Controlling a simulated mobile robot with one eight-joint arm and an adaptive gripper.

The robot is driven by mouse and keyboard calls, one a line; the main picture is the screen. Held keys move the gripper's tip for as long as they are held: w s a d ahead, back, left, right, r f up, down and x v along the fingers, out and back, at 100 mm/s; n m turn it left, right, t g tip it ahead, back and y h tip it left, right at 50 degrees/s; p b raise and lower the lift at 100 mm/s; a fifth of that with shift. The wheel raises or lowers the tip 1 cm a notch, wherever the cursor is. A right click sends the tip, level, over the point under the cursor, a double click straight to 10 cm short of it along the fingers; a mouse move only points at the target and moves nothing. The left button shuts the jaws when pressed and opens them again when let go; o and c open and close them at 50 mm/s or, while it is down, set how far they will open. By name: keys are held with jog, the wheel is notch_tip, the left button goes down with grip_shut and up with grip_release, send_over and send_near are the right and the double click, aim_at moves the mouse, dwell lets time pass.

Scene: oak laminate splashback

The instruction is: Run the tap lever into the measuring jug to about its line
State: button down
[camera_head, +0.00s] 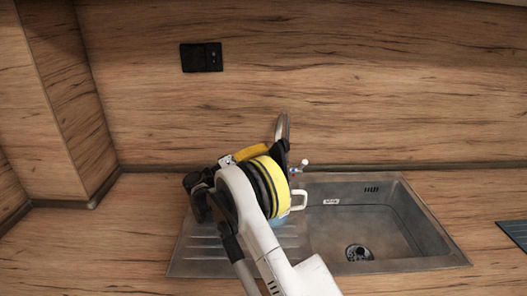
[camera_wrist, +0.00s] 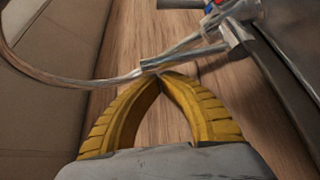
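The tap's curved metal spout (camera_head: 283,127) rises behind my arm in the head view. Its base with a small light knob (camera_head: 304,163) is right of my gripper. In the wrist view the spout (camera_wrist: 60,78) curves in from the left, and a flat metal lever (camera_wrist: 200,55) lies just beyond my fingertips. My gripper (camera_wrist: 160,78) has its yellow fingers together at the tips, with nothing seen between them. Whether the tips touch the lever is unclear.
A metal sink has an empty basin (camera_head: 375,225) at right and a ribbed drainboard (camera_head: 200,258) at left, partly under my arm. A black socket (camera_head: 201,57) is on the wood splashback. A dark flat thing (camera_head: 516,234) lies at the right edge. The left worktop is clear.

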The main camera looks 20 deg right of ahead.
jog(key=shift+s+a+f, duration=0.2)
jog(key=shift+s+f, duration=0.15)
jog(key=shift+s, duration=0.3)
jog(key=shift+a, duration=0.1)
jog(key=v, duration=1.1)
jog(key=shift+a+f, duration=0.2)
jog(key=shift+a, duration=0.2)
dwell(0.8)
